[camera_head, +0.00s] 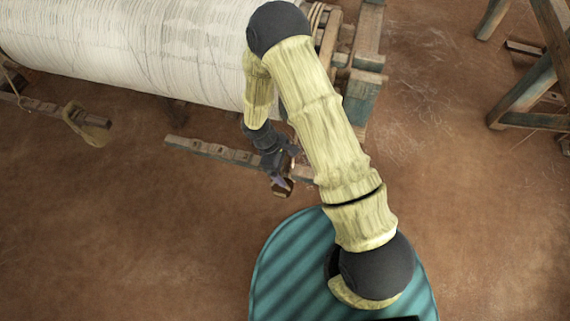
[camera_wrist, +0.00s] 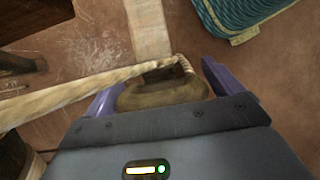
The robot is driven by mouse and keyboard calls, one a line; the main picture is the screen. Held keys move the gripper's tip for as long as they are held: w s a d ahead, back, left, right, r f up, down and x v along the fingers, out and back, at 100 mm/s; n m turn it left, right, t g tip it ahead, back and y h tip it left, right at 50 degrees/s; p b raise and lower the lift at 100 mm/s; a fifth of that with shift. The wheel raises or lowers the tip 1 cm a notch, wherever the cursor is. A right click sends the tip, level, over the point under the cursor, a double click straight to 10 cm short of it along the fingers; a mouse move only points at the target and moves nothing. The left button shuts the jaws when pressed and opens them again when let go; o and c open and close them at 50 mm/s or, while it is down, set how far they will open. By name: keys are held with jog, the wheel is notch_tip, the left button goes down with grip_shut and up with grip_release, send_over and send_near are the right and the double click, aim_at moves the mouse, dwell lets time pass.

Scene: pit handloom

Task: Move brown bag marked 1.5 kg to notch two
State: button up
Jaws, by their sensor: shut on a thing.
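My gripper (camera_head: 281,177) is shut on a brown bag (camera_head: 283,188), low beside the right part of the notched wooden bar (camera_head: 212,151). In the wrist view the brown bag (camera_wrist: 160,94) sits between the two purple fingers, partly hidden by the gripper body. A pale rope (camera_wrist: 85,92) runs from the left to the bag's top. No weight mark is readable on the bag. The bar's notches show as small breaks along its top, and its right part is partly hidden by my arm. I cannot tell whether the bag touches the bar.
A tan bag (camera_head: 90,125) hangs at another wooden bar (camera_head: 42,105) on the left. A large roll of white warp (camera_head: 135,45) lies above the bars. A wooden loom post (camera_head: 362,95) stands right of my arm, and a timber frame (camera_head: 525,95) farther right. Brown floor between is clear.

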jog(key=shift+s+f, duration=0.1)
jog(key=shift+f, duration=0.15)
dwell(0.6)
jog(key=o, duration=1.7)
jog(key=shift+d, duration=0.1)
jog(key=shift+o, duration=0.2)
jog(key=shift+f, duration=0.1)
jog(key=v, duration=0.7)
jog(key=shift+r, duration=0.3)
